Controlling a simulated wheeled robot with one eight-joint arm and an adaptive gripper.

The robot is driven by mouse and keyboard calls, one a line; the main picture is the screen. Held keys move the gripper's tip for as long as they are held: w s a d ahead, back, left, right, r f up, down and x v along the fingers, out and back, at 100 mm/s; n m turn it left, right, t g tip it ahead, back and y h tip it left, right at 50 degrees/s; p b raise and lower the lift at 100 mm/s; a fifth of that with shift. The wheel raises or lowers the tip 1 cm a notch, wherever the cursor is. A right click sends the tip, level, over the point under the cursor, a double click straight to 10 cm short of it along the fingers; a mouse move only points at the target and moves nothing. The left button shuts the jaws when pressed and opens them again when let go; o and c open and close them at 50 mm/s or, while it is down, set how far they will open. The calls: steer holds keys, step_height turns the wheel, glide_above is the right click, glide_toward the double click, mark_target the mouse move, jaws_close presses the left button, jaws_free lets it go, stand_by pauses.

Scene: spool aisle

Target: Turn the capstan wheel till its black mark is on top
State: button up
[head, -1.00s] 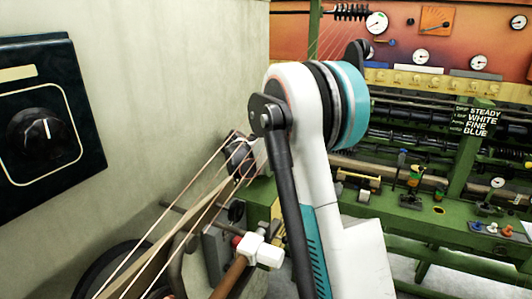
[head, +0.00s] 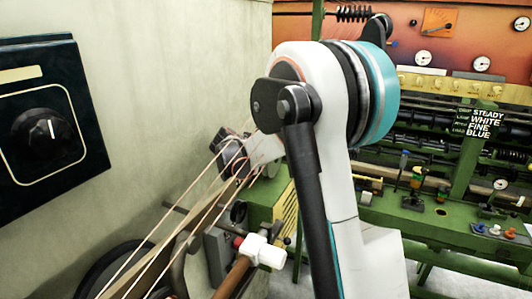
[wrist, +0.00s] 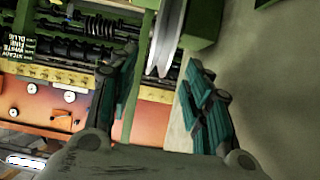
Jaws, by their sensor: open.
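In the wrist view a pale, thin wheel rim (wrist: 165,38) shows nearly edge-on, beside a green post. It looks like the capstan wheel, but I cannot tell for sure. My gripper (wrist: 163,82) is open, with one teal-padded finger on either side of the rim's line. The rim's near end lies between the fingertips, and no contact shows. No black mark is visible on it. In the head view my arm fills the middle, and I cannot make out the gripper or this wheel there.
A black panel with a dial (head: 43,140) is on the pale wall at left. Cords run over a dark round part (head: 105,268) at lower left. A white-capped rod (head: 262,251) stands near my arm. A long green machine (head: 430,215) with a sign (head: 478,123) fills the right.

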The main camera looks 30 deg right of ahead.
steer(key=v, duration=0.5)
steer(key=shift+s+a+r, duration=0.1)
steer(key=shift+a+r, duration=0.05)
